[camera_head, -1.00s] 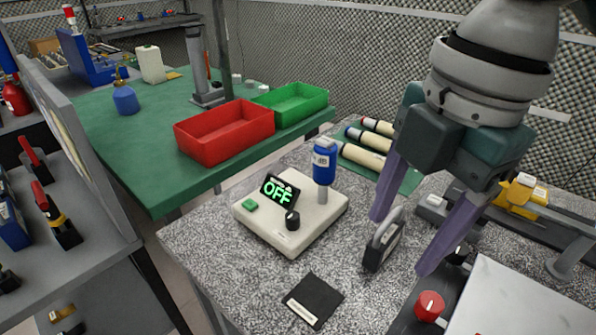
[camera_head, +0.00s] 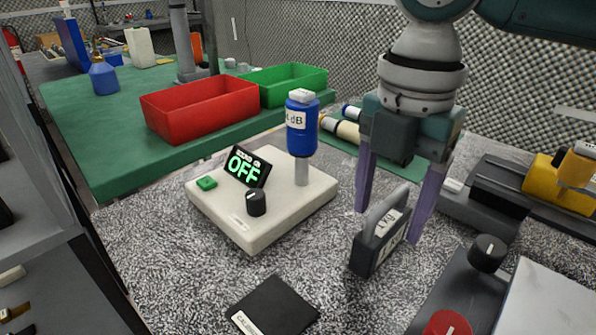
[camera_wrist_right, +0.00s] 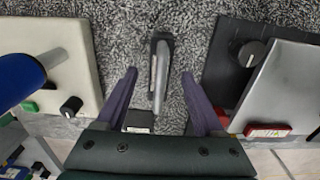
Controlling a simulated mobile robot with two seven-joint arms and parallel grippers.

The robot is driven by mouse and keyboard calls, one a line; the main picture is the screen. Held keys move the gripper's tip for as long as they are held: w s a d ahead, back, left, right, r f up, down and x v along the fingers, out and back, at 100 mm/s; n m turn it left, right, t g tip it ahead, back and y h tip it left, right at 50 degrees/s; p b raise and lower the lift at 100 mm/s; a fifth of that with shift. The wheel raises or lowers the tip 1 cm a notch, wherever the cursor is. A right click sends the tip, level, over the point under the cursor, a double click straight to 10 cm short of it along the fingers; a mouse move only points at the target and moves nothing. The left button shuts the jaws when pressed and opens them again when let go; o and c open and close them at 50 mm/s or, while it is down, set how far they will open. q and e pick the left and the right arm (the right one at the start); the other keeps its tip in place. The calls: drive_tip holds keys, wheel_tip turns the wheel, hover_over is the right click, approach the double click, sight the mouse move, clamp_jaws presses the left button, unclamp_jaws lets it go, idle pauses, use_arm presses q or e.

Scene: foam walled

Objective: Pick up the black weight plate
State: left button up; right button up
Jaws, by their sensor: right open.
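The black weight plate (camera_head: 366,258) looks like a dark upright slab with a grey handle-like top and a white label. It stands on the speckled grey bench. In the right wrist view it (camera_wrist_right: 161,67) lies ahead of and between the finger lines. My right gripper (camera_head: 393,225) is open and empty, pointing down. Its purple fingers are just behind and on either side of the plate in the head view; whether they touch it I cannot tell. The gripper also shows in the right wrist view (camera_wrist_right: 160,85). My left gripper is not in view.
A white box (camera_head: 265,215) with an OFF display and a blue cylinder (camera_head: 302,128) stands left of the plate. A flat black square (camera_head: 272,308) lies in front. A device with a red knob (camera_head: 447,323) is at right. Red (camera_head: 200,108) and green bins are behind.

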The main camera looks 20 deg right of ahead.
wheel_tip(320, 180, down, 3)
drive_tip(key=shift+r, duration=0.15)
clamp_jaws()
idle(0.5)
drive_tip(key=shift+r, duration=0.15)
idle(0.7)
